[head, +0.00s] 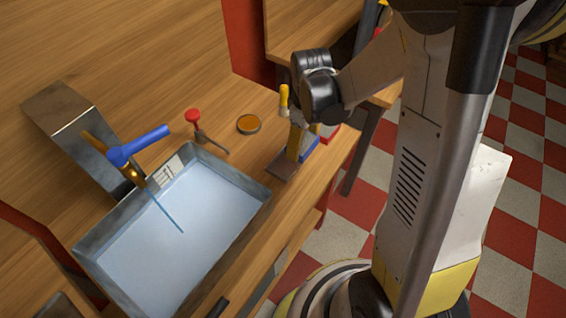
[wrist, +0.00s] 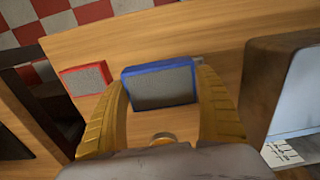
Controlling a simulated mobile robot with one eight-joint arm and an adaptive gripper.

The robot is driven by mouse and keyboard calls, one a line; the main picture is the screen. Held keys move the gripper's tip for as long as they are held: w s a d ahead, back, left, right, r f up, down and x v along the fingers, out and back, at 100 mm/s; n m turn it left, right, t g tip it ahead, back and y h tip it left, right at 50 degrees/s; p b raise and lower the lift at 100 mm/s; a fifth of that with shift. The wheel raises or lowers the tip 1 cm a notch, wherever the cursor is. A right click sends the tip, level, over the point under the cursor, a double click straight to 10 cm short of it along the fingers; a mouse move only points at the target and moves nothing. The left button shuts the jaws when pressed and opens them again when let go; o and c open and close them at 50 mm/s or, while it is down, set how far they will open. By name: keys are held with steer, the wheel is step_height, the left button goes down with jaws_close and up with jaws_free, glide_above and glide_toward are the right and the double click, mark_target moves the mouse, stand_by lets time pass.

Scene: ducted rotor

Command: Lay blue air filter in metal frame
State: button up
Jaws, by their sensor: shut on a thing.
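The blue air filter (wrist: 160,85), a blue-rimmed block with a grey mesh face, is between the two yellow fingers of my gripper (wrist: 161,78) in the wrist view. The fingers are shut on its sides. In the head view, a blue part of the filter (head: 310,150) shows beside my gripper (head: 293,145), near the bench's front edge. Whether it touches the bench is unclear. An open rectangular metal frame (head: 88,262) with a pale blue inside stands to the left, apart from the filter. Its near wall shows at the right of the wrist view (wrist: 262,85).
A red-rimmed filter (wrist: 85,80) lies beside the blue one. A small brownish block (head: 281,168) is by my gripper. A round orange-topped tin (head: 248,124), a red-knobbed tool (head: 195,118) and a blue-handled tool (head: 140,145) stand around the metal frame. A metal box (head: 65,125) is behind it.

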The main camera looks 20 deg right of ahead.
steer(key=b, duration=0.1)
glide_above(286, 164)
step_height(286, 164, down, 3)
step_height(286, 164, down, 4)
steer(key=shift+f+b, duration=0.1)
steer(key=shift+b, duration=1.15)
steer(key=o, duration=1.2)
steer(key=shift+c, duration=0.2)
